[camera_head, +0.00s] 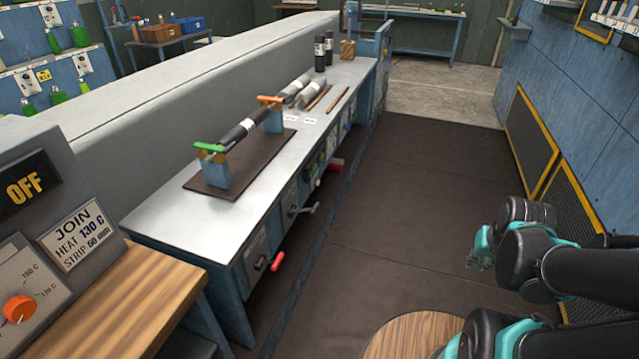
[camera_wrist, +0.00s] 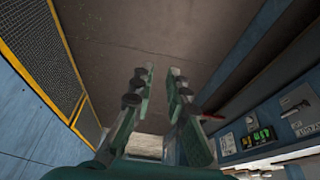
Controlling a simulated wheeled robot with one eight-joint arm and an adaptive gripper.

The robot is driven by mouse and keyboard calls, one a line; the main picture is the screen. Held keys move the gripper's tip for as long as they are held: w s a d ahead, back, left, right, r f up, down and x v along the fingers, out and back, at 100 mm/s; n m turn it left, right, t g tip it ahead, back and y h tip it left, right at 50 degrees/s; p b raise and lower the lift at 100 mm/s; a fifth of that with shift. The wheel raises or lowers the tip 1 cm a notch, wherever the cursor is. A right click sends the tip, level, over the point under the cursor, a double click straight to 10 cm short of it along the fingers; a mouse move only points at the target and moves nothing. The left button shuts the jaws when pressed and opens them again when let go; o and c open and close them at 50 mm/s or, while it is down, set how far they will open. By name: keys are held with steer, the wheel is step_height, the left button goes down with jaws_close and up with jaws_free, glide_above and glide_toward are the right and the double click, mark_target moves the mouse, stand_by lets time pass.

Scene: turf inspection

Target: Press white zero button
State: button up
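I cannot make out a white zero button in either view. In the wrist view, a green lit display (camera_wrist: 258,136) sits on the blue bench front at the right, with white labels beside it. My gripper (camera_wrist: 160,78) is open and empty in the wrist view, its two fingers apart over the dark floor. In the head view, my arm is at the right, over the floor and well apart from the bench (camera_head: 160,222). The fingers are small there.
On the bench, a dark roll rests across blue stands on a brown board (camera_head: 208,188). Red-ended handles (camera_head: 277,262) jut from the bench front. A control box with an OFF display (camera_head: 27,186) and an orange knob (camera_head: 18,308) stands at left. The aisle floor (camera_head: 400,200) is clear.

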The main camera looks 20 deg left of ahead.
jaws_close()
stand_by(0.6)
stand_by(0.4)
steer(key=w+a+f+m+t+y, duration=0.1)
steer(key=w+a+y, duration=0.1)
steer(key=w+a, duration=0.7)
steer(key=w+a+y, duration=0.1)
steer(key=w+a, duration=0.4)
steer(key=w, duration=0.8)
steer(key=w+a+f+m+t+y, duration=0.1)
steer(key=w+a+y, duration=0.1)
steer(key=w+a, duration=0.7)
steer(key=w+a+f+m+y, duration=0.1)
steer(key=w+a+f+y, duration=0.1)
steer(key=w+a+f, duration=0.5)
steer(key=w+a+f+m+y, duration=0.2)
steer(key=w+a+f, duration=0.5)
steer(key=a+f, duration=0.8)
steer(key=shift+w+m+y, duration=0.25)
steer(key=shift+m+y, duration=0.05)
